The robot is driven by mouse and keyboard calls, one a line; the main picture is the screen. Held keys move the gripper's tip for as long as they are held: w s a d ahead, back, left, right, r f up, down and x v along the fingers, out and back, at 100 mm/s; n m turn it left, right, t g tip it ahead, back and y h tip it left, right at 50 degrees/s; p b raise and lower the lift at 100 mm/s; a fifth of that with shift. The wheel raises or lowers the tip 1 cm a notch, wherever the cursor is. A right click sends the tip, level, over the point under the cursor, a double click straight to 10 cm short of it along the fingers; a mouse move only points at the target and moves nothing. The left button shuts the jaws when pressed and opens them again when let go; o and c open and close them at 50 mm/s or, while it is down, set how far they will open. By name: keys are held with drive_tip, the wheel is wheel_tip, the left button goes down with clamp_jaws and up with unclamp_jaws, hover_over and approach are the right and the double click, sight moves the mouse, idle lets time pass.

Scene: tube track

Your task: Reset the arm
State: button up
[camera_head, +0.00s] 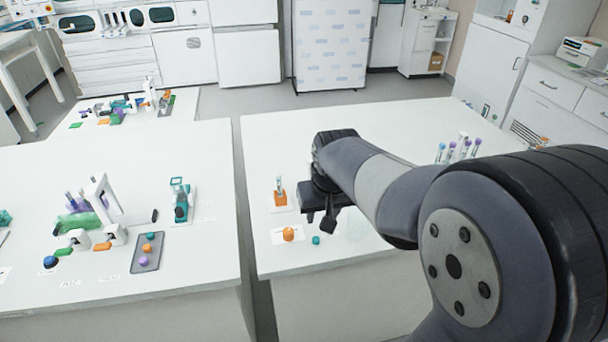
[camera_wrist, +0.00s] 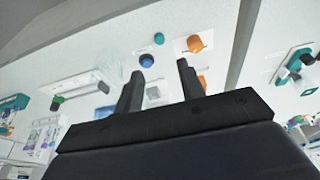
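My arm reaches over the right-hand white table (camera_head: 345,125) in the head view. My gripper (camera_head: 319,222) hangs above the table's front left part, near an orange ball-like object (camera_head: 289,234) and a small teal object (camera_head: 316,240). In the wrist view the two black fingers of my gripper (camera_wrist: 160,80) are apart, with nothing held between them. The orange object (camera_wrist: 195,44) and a blue-teal object (camera_wrist: 158,38) lie on the table beyond the fingertips.
An orange stand with a tube (camera_head: 280,198) is just left of my gripper. Purple-capped tubes (camera_head: 458,150) stand further right behind my arm. A gap separates the left white table (camera_head: 190,150), which holds a grey tray (camera_head: 147,253) and a teal device (camera_head: 181,200).

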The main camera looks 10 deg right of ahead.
sight(316, 239)
drive_tip(key=x, duration=1.1)
drive_tip(key=shift+f, duration=0.4)
drive_tip(key=shift+w+r, duration=0.25)
drive_tip(key=shift+r, duration=0.2)
drive_tip(key=shift+s+r, duration=0.1)
drive_tip(key=shift+r, duration=0.35)
